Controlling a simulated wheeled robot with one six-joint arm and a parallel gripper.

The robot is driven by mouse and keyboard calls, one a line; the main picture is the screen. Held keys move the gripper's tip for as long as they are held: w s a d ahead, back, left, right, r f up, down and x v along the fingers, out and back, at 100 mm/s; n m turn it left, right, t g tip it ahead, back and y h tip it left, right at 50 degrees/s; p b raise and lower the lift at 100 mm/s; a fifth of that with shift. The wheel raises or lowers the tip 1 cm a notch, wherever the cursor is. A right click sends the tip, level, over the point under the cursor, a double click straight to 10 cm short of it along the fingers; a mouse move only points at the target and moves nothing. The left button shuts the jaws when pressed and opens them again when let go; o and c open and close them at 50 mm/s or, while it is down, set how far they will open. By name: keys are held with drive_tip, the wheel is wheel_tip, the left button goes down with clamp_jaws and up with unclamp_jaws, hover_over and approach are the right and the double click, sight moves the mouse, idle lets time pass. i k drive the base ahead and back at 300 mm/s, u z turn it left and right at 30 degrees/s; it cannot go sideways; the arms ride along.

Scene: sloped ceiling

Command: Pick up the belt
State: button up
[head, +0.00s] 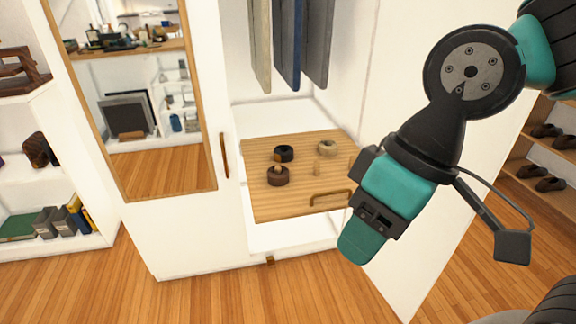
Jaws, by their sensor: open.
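Three coiled, belt-like rolls lie on a slatted wooden pull-out shelf (262,205) inside the white wardrobe: a black roll (284,153), a dark brown roll (278,177) in front of it, and a beige roll (328,148) at the right. I cannot tell which one the task means. My gripper (364,240) is open, in front and to the right of the shelf, with its teal tip pointing down. It touches none of the rolls, and its other fingertip is hidden.
The shelf has a front handle (331,198) and small wooden pegs. Clothes (288,45) hang above. A mirrored door (140,90) is at left, a white panel (420,110) stands behind my arm. Shoe shelves (550,160) are at right. The wooden floor (230,295) in front is clear.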

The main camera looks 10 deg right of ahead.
sight(282, 154)
drive_tip(key=u, duration=0.5)
drive_tip(key=i, duration=1.45)
drive_tip(key=z, duration=0.5)
